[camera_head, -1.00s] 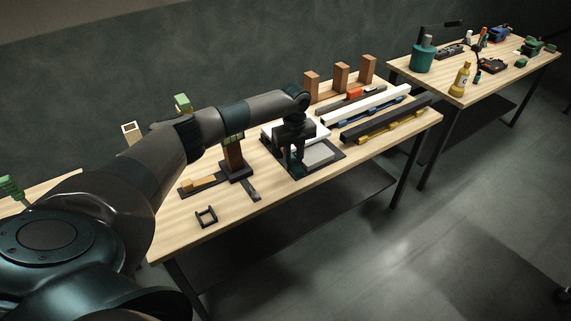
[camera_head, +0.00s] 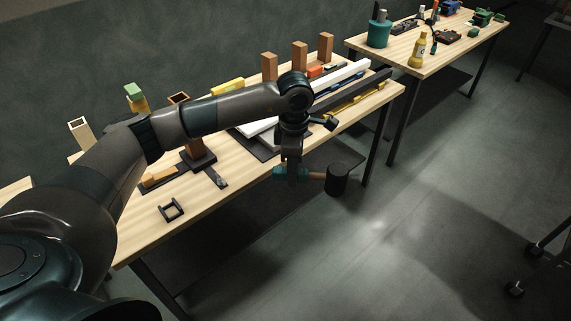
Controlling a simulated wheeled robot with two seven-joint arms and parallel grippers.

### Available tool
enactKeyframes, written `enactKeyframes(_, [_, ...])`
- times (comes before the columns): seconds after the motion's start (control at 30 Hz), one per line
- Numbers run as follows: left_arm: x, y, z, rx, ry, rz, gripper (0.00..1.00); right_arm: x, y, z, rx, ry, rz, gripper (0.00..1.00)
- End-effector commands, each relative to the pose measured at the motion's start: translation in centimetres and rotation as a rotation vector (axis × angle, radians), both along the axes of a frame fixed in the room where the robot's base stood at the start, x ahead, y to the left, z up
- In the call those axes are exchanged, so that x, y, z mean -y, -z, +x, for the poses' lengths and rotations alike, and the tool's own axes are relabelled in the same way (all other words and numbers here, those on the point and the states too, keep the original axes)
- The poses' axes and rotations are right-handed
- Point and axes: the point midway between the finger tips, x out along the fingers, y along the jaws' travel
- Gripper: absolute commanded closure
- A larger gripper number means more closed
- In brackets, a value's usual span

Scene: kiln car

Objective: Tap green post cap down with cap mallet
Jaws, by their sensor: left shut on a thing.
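My left gripper (camera_head: 292,176) is shut on the handle of the cap mallet, whose black head (camera_head: 338,180) points right. The mallet's handle (camera_head: 314,176) shows teal and orange-brown parts and lies about level. It is held out in front of the table's front edge, with floor behind it in the picture. A green cap (camera_head: 134,91) sits on top of a yellowish post at the back left; my left arm hides the lower post. The cap is well left of the mallet and apart from it. My right gripper is not in view.
The wooden table (camera_head: 140,227) carries a dark-based brown post (camera_head: 197,150), partly behind my arm, a small black frame (camera_head: 171,209), and a pale hollow post (camera_head: 80,132). Brown blocks (camera_head: 299,57) and long bars stand right. A second table (camera_head: 399,50) holds a yellow bottle (camera_head: 418,50).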

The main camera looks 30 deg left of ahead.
Motion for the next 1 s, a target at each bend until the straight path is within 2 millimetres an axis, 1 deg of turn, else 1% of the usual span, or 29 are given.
enactKeyframes(0.03, [0.6, 0.2, -0.8, 0.003, 0.115, -0.001, 1.0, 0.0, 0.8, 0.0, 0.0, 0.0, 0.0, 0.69])
enactKeyframes(0.3, [3.1, -0.2, -5.2, 0.003, 0.752, -0.001, 1.0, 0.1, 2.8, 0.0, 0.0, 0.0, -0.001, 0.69])
enactKeyframes(0.6, [4.6, -0.3, -10.3, 0.002, 1.44, 0.0, 1.0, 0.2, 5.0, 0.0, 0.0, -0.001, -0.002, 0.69])
enactKeyframes(0.7, [4.7, -0.3, -11.7, 0.001, 1.629, 0.0, 1.0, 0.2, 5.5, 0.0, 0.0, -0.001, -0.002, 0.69])
enactKeyframes(0.8, [4.9, -0.4, -12.8, 0.001, 1.775, -0.001, 1.0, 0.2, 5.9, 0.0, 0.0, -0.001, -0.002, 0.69])
enactKeyframes(0.9, [4.9, -0.4, -13.5, 0.001, 1.871, 0.0, 1.0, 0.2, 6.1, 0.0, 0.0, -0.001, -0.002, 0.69])
enactKeyframes(1.0, [4.9, -0.4, -13.9, 0.0, 1.921, 0.0, 1.0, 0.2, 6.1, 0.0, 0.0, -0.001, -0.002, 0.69])
